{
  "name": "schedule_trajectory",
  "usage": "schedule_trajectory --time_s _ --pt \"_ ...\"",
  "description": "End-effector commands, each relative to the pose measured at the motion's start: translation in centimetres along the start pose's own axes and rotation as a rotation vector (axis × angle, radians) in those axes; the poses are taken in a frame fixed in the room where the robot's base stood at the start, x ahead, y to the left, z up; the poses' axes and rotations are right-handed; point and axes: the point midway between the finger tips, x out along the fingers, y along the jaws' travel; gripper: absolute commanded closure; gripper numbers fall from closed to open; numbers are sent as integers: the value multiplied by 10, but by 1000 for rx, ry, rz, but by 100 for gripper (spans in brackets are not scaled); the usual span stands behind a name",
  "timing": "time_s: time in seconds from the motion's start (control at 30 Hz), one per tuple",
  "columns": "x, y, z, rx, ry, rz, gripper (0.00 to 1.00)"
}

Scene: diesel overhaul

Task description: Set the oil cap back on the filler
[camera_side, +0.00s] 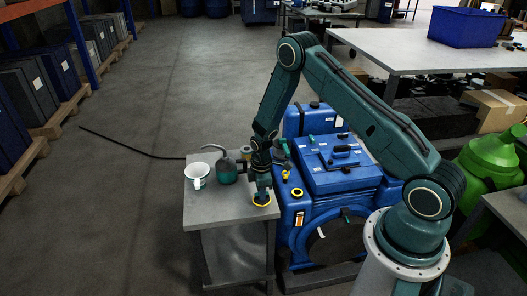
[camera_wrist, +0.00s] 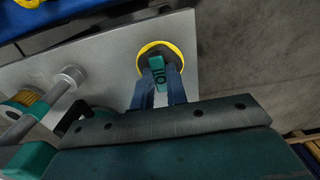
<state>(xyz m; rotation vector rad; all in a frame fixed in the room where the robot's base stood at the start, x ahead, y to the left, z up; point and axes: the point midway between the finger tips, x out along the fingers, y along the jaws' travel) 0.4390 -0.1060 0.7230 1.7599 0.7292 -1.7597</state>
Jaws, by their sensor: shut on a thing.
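The oil cap (camera_side: 262,199) has a black disc, a yellow rim and a teal grip tab marked "Oil". It is at the right front of the small grey table. The wrist view shows the cap (camera_wrist: 147,52) over the grey tabletop, with the tab between my fingertips. My gripper (camera_side: 263,189) points down and is shut on the tab; its fingers also show in the wrist view (camera_wrist: 160,82). I cannot tell whether the cap touches the table. A yellow-ringed filler neck (camera_side: 297,192) sits on the blue engine (camera_side: 340,178), right of the cap.
The small table (camera_side: 208,212) also holds a white mug (camera_side: 197,172), an oil can with a bent spout (camera_side: 226,172) and a small canister (camera_side: 246,152), all left of or behind my gripper. The engine stands close against the table's right side.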

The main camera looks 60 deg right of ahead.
Motion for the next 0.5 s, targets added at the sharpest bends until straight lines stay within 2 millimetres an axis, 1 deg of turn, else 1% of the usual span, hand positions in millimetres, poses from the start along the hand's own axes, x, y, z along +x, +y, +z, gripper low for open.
schedule_trajectory --time_s 0.5 --pt "-22 0 0 0 0 0 100"
